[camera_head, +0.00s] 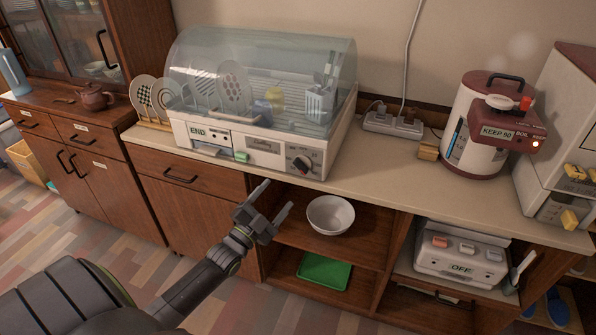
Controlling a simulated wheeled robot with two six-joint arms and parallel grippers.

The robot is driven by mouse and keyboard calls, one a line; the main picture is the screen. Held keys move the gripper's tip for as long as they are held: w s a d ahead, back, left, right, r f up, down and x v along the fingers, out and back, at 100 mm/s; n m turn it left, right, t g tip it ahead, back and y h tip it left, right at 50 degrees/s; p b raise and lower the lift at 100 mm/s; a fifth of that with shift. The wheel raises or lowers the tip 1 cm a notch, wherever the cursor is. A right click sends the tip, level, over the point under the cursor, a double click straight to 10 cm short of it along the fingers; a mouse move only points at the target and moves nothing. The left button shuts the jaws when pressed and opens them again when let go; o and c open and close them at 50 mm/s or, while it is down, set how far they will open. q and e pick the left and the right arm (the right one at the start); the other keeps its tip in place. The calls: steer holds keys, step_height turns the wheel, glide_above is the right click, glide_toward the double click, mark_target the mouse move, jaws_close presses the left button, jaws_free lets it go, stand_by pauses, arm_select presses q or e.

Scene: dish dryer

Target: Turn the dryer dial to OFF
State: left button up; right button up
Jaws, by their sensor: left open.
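The dish dryer (262,152) stands on the counter at upper left of centre, its clear dome lid closed over plates and utensils. Its dark round dial (301,164) sits at the right of the front panel; the dial's markings are too small to read. A small display on the left of the panel reads "END" (197,131). My left gripper (276,200) is open and empty, in front of and below the dryer, apart from the dial, with its fingers pointing up toward the panel. My right gripper is not in view.
A white bowl (331,215) sits on the open shelf below the counter, close to my left gripper. A green tray (324,271) lies lower. A power strip (393,123) and a hot-water pot (478,135) stand right on the counter. A white switch box (461,257) reads "OFF".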

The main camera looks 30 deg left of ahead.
mark_target(299, 169)
arm_select(q)
steer(key=x, duration=0.9)
steer(key=shift+w, duration=0.15)
steer(key=shift+w+r, duration=0.1)
steer(key=shift+w, duration=0.45)
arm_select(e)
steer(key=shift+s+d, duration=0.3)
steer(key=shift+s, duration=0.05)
arm_select(q)
steer(key=shift+c, duration=0.5)
steer(key=c, duration=0.9)
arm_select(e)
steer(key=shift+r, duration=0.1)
